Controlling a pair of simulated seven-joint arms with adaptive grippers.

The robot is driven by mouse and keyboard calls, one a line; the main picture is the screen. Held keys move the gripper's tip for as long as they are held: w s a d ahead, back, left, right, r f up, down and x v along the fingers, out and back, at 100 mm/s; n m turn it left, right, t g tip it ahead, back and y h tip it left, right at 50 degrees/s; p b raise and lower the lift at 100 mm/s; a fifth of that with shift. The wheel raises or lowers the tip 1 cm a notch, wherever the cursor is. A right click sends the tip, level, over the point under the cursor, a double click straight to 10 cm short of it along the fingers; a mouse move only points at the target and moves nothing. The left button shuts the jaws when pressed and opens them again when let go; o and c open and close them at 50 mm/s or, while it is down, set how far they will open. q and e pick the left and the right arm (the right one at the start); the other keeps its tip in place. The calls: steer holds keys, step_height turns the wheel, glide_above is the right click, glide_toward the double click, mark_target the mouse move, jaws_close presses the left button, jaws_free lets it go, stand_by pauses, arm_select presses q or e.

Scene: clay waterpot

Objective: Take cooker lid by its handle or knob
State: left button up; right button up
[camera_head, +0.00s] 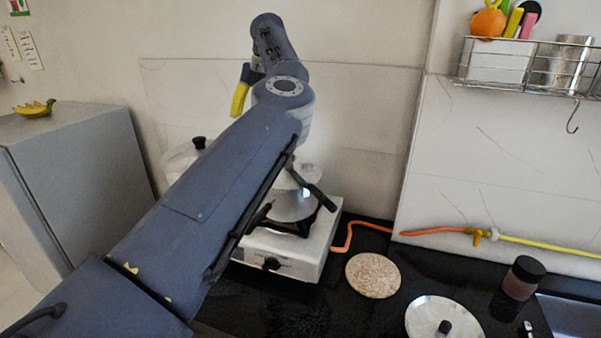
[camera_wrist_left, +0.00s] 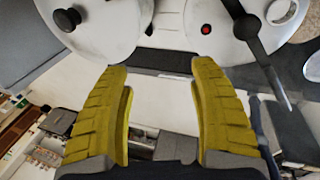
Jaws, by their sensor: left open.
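My left gripper (camera_head: 240,98) is raised above the stove area, and one yellow finger shows clearly in the head view. In the left wrist view its two yellow fingers (camera_wrist_left: 161,70) are apart, with nothing between them. A pale lid (camera_head: 181,157) with a black knob (camera_head: 199,143) is partly hidden behind my left arm. A pale round lid with a black knob (camera_wrist_left: 67,18) shows at the upper left of the wrist view. A silver cooker (camera_head: 292,205) with a black handle (camera_head: 312,190) stands on the stove, partly covered by my arm. My right gripper is out of view.
The white stove (camera_head: 290,254) stands on the black counter, with an orange hose (camera_head: 362,223) behind. A round patterned mat (camera_head: 373,275), another knobbed lid (camera_head: 427,318) and a dark jar (camera_head: 523,278) lie to the right. A wire rack (camera_head: 525,65) hangs above.

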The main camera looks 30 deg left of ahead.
arm_select(q)
steer(key=w+d+r+m+t+h, duration=0.1)
steer(key=w+d+r+t+h, duration=0.2)
steer(key=d, duration=0.7)
steer(key=g, duration=0.1)
glide_above(289, 161)
steer(key=w+a, duration=0.1)
step_height(289, 161, down, 11)
steer(key=shift+w+r, duration=0.15)
steer(key=shift+r, duration=0.05)
steer(key=shift+w+f, duration=0.15)
steer(key=shift+f, duration=1.5)
steer(key=shift+w+f, duration=0.1)
steer(key=shift+f, duration=1.55)
steer(key=shift+c, duration=0.3)
jaws_close()
steer(key=shift+r, duration=0.1)
